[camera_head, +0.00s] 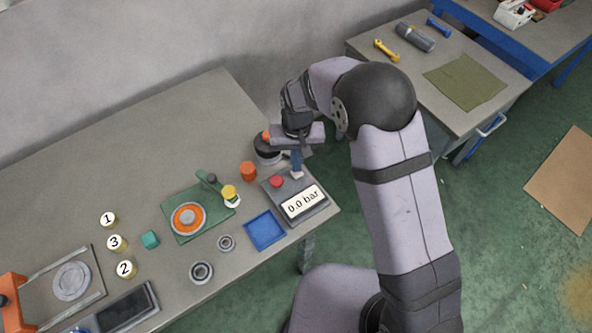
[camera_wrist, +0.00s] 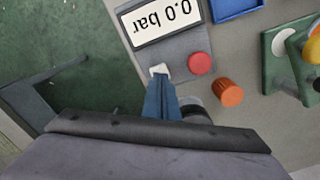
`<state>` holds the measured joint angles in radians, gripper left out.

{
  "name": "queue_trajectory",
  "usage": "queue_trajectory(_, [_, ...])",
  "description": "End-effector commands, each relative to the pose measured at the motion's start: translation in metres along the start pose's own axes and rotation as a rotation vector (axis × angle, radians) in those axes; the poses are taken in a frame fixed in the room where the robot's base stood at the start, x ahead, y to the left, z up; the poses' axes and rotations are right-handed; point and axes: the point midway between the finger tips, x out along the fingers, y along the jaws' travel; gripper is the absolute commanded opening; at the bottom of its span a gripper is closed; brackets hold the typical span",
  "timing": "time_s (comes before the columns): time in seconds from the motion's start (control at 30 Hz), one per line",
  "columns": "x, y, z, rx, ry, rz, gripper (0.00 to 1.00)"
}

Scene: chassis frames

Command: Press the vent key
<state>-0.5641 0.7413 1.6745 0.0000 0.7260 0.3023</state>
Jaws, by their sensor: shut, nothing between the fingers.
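A grey control box (camera_head: 275,189) stands near the right end of the bench, with a display (camera_head: 303,201) reading 0.0 bar. A red button (camera_head: 277,181) is on its top; it also shows in the wrist view (camera_wrist: 200,63). A small white key (camera_wrist: 159,69) sits beside the red button; no label on it is readable. My gripper (camera_head: 296,169) is shut and empty, pointing down at the white key. In the wrist view its blue fingers (camera_wrist: 160,85) end right at the key and partly cover it. I cannot tell whether they touch or press it.
An orange cylinder (camera_head: 248,171) stands left of the box, and a dark round object is behind my gripper. A blue tray (camera_head: 265,231) and a green fixture with an orange ring (camera_head: 188,218) lie further left. The bench's back is clear.

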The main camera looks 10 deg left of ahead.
Motion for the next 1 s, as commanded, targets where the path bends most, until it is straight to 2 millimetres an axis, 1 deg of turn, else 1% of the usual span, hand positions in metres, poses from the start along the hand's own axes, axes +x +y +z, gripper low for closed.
queue_trajectory(0.03, [-0.006,0.000,0.000,0.000,0.001,0.000,0.00])
queue_trajectory(0.3, [-0.030,0.000,0.000,0.000,0.000,0.000,0.00])
queue_trajectory(0.5, [-0.045,0.000,0.000,0.000,0.001,0.000,0.00])
queue_trajectory(0.6, [-0.047,0.000,0.000,0.000,0.000,0.000,0.00])
queue_trajectory(1.0, [-0.046,0.000,0.000,0.000,0.000,0.000,0.00])
